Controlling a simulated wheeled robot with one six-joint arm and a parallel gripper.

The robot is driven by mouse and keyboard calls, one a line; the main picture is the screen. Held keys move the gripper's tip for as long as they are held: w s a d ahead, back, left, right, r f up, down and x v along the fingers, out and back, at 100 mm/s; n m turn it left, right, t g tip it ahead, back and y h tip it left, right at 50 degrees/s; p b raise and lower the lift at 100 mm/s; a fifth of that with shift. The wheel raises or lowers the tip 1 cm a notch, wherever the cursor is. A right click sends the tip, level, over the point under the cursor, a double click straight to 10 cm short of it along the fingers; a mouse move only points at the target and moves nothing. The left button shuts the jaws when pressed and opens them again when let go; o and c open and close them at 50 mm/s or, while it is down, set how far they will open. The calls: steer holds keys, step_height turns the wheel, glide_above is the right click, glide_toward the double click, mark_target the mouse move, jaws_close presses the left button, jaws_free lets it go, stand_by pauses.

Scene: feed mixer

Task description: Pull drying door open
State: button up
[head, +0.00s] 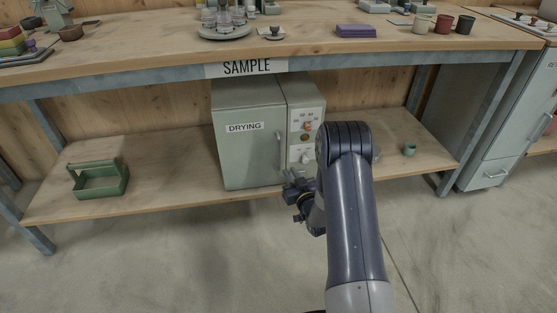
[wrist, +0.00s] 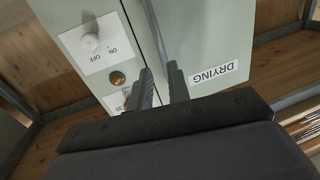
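The drying door (head: 245,150) is the pale grey-green front of a box-shaped oven on the lower shelf, labelled DRYING, and it looks shut. Its upright bar handle (head: 280,152) is near the door's right edge. My gripper (head: 292,190) is in front of the handle's lower end, partly hidden by my arm. In the wrist view, the two fingers of my gripper (wrist: 162,82) are apart. The handle (wrist: 154,28) runs down toward the gap between them. I cannot tell whether they touch it. The door (wrist: 225,40) with its label fills the right side there.
The control panel (head: 305,130) with knobs is right of the door. A green carrier (head: 99,180) stands left on the shelf (head: 165,180), and a small green cup (head: 409,149) stands right. The workbench top (head: 290,45) overhangs the oven. The floor in front is clear.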

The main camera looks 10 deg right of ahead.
steer(key=b, duration=0.3)
glide_above(279, 168)
steer(key=shift+w, duration=0.3)
jaws_close()
